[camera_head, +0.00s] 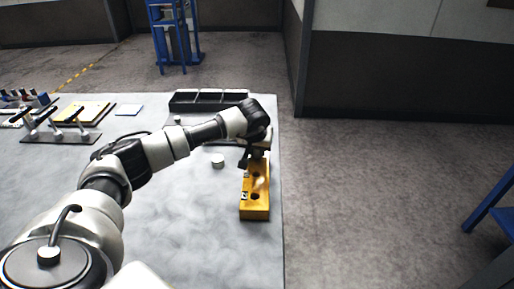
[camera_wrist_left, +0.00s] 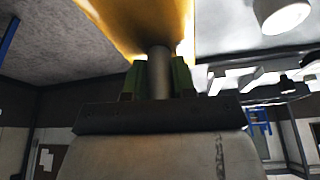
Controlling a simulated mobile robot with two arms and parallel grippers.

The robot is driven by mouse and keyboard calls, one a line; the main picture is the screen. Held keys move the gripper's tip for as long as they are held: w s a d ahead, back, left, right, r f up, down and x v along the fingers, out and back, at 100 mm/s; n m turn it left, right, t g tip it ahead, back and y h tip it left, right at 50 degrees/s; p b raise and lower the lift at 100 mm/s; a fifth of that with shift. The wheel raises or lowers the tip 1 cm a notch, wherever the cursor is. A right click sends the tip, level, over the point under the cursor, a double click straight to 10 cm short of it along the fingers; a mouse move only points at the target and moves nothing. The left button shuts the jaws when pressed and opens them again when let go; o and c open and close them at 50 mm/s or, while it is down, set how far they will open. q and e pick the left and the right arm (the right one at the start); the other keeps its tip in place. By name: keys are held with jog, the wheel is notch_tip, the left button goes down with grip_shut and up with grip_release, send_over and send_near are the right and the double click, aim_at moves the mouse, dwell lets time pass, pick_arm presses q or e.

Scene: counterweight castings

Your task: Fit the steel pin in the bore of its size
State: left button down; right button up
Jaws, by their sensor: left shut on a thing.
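The yellow block (camera_head: 256,212) lies near the right edge of the table, with dark round bores in its top and small labels along its left side. My left gripper (camera_head: 256,160) is at the far end of the block, over or beside it. In the left wrist view the gripper (camera_wrist_left: 158,82) is shut on the grey steel pin (camera_wrist_left: 158,72), which stands between green-sided fingers. The pin's far end meets the yellow block (camera_wrist_left: 125,15) in that view; whether it is inside a bore is hidden. The pin cannot be made out in the head view. My right gripper is out of view.
A short pale cylinder (camera_head: 217,161) stands left of the block. A black compartmented tray (camera_head: 208,97) is at the back. The front table is clear.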

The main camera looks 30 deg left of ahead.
pick_arm(q)
jog(key=shift+f, duration=0.25)
jog(key=c, duration=0.8)
grip_release()
jog(key=shift+d, duration=0.1)
jog(key=shift+c, duration=0.2)
jog(key=shift+s+f, duration=0.15)
jog(key=shift+r+b, duration=0.3)
jog(key=shift+r, duration=0.1)
jog(key=b+v, duration=0.1)
jog(key=v, duration=0.9)
jog(key=shift+r, duration=0.15)
jog(key=shift+s+r, duration=0.1)
